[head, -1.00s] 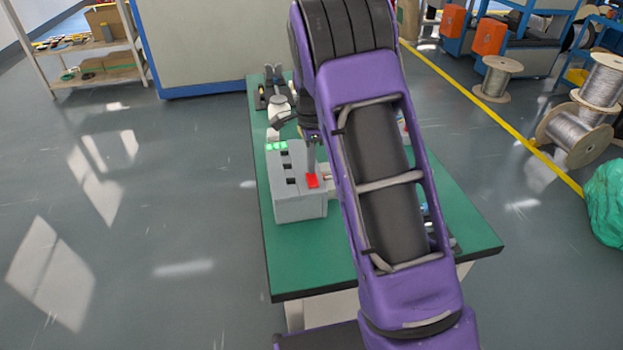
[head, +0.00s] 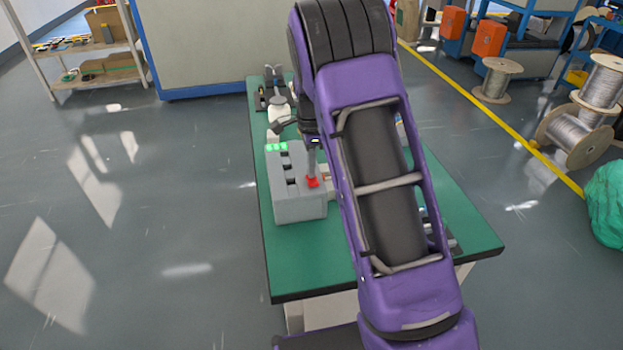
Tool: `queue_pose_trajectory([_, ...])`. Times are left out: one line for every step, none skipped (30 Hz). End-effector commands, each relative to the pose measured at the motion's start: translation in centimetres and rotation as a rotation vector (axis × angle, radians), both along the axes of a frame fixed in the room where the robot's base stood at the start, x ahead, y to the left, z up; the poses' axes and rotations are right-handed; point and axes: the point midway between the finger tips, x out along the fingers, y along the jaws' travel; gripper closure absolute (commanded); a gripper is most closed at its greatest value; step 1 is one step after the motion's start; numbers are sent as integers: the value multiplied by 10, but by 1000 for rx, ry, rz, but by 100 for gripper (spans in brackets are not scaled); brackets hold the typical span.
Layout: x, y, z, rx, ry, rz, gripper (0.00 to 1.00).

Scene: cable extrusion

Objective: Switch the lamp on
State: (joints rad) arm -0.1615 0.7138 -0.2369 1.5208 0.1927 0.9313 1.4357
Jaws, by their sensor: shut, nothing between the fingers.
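A grey control box (head: 298,207) stands on the green table. Its top has a pair of bright green patches (head: 276,147) at the far left, a row of black switches (head: 289,181) and a red button (head: 313,184) at the near right. My gripper (head: 312,177) is shut and empty, pointing down. Its tip is over the red button and looks to be touching it, hiding part of it. I cannot tell whether the button is pressed in. No separate lamp can be made out; my arm hides much of the table's right side.
The green table (head: 310,270) is bare in front of the box. A small device (head: 272,90) stands at its far end. Partly hidden small items lie on the right behind my arm. Wire spools (head: 497,80) stand on the floor farther right.

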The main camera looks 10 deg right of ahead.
Motion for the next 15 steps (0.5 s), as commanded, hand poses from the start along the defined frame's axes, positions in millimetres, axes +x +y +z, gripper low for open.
queue_pose_trajectory([0, 0, 5, 0, -1, 0, 100])
queue_pose_trajectory([0, 0, 8, 0, -1, 0, 100])
queue_pose_trajectory([0, 0, 11, 0, -2, 0, 100])
queue_pose_trajectory([1, 0, 14, 0, -2, 0, 100])
queue_pose_trajectory([1, 0, 16, 0, -2, 0, 100])
queue_pose_trajectory([1, 0, 20, 0, -2, 0, 100])
queue_pose_trajectory([1, 0, 22, 0, -2, 0, 100])
queue_pose_trajectory([1, 0, 25, 0, -2, 0, 100])
queue_pose_trajectory([1, 0, 28, 0, -2, 0, 100])
queue_pose_trajectory([0, 0, 30, 0, -2, 0, 100])
queue_pose_trajectory([0, 0, 33, 0, -2, 0, 100])
queue_pose_trajectory([0, 0, 36, 0, -2, 0, 100])
queue_pose_trajectory([0, 0, 38, 0, -2, 0, 100])
queue_pose_trajectory([0, 0, 41, 0, -2, 0, 100])
queue_pose_trajectory([0, 0, 44, 0, -1, 0, 100])
